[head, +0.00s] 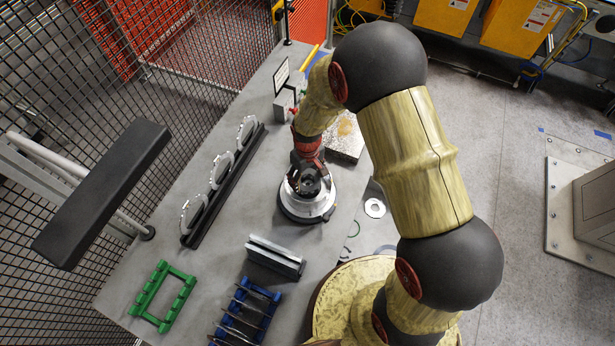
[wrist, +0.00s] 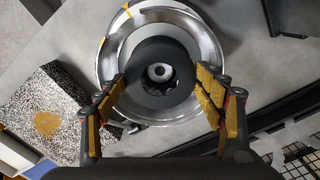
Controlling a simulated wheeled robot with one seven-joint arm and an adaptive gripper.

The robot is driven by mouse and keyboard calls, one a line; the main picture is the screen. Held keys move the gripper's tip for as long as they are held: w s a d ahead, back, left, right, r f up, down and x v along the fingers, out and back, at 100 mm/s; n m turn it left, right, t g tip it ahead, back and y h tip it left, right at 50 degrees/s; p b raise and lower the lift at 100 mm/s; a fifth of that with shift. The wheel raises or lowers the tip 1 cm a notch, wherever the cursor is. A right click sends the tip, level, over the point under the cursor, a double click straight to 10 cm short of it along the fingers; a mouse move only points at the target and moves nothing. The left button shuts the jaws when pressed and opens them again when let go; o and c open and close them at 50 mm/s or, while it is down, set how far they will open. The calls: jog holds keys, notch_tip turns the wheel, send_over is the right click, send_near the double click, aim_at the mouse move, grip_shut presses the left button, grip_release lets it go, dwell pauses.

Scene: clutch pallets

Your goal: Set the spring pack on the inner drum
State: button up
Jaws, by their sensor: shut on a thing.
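The spring pack (wrist: 150,52) appears as a dark round piece with a central hub in the wrist view. My gripper (wrist: 161,80) is shut on it, with one yellow-padded finger on each side. Beneath it is the inner drum (wrist: 109,58), a shiny stepped metal ring wider than the pack. In the head view my gripper (head: 308,178) points down over the drum (head: 307,213) on the grey table, and the dark pack sits within the drum's outline. The pack's underside is hidden, so I cannot tell whether it touches the drum.
A black rack (head: 228,190) with three upright metal rings stands left of the drum. A speckled block (wrist: 45,105) is close by. A grey slotted block (head: 275,257), a green frame (head: 163,296) and a blue rack (head: 262,296) with plates stand nearer. Table between them is bare.

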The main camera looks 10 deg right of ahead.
jog(key=shift+f+b, duration=0.5)
jog(key=shift+f, duration=0.25)
jog(key=shift+r, duration=0.35)
dwell(0.3)
jog(key=shift+r+p, duration=0.35)
jog(key=shift+p, duration=0.05)
jog(key=shift+r, duration=0.15)
jog(key=shift+f+b, duration=0.75)
jog(key=shift+f, duration=0.2)
dwell(1.0)
jog(key=o, duration=1.1)
jog(key=shift+r+p, duration=3.2)
jog(key=shift+r, duration=2.3)
